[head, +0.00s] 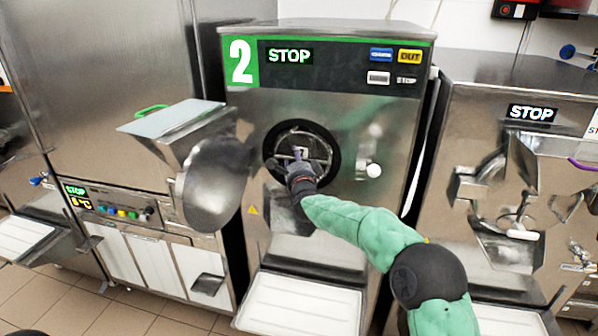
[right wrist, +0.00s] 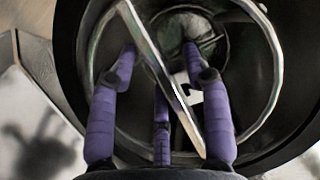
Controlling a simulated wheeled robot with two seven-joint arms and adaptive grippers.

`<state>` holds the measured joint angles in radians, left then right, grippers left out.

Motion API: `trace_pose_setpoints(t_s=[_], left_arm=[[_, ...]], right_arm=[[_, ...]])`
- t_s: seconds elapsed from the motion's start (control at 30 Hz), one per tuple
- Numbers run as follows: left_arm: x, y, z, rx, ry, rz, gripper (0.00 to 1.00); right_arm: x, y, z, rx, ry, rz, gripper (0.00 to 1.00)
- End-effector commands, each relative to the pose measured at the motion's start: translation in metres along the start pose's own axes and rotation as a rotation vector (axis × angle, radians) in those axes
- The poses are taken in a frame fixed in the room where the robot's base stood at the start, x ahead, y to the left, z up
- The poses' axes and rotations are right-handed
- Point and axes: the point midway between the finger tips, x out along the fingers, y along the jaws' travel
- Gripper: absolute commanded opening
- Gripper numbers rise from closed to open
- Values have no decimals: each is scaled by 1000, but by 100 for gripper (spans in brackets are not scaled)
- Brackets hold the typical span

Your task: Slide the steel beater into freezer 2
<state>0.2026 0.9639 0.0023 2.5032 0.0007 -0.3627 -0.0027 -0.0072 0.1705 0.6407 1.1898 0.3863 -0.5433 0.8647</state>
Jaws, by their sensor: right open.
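Freezer 2 (head: 345,115) stands in the middle of the head view, with a green 2 label and a STOP display. Its round front opening has a dark rim (head: 334,165). The steel beater (head: 318,138) sits in that opening; in the right wrist view its ring and slanting flat bar (right wrist: 150,48) lie within the dark cylinder. How deep it sits I cannot tell. My right gripper (head: 299,158) is at the opening. Its purple fingers (right wrist: 160,75) are spread apart around the bar and not closed on it. My left gripper is not in view.
The freezer's round steel door (head: 215,185) is swung open to the left. A white knob (head: 374,171) is right of the opening. A white tray (head: 300,305) is below. Another machine (head: 515,185) stands close on the right, and a lower unit with white panels (head: 155,262) on the left.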

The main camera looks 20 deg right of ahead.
Motion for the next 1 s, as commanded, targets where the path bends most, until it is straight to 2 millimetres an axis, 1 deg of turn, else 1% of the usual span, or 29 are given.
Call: trace_pose_setpoints(t_s=[0.4,0.6,0.8,1.0], left_arm=[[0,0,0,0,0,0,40],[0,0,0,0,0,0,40],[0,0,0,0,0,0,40],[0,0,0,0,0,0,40]], right_arm=[[-64,-2,0,1,-1,-2,48],[-91,-1,0,1,-1,-2,48],[-106,-1,0,0,0,-2,48],[-109,-1,0,0,0,-2,48]])
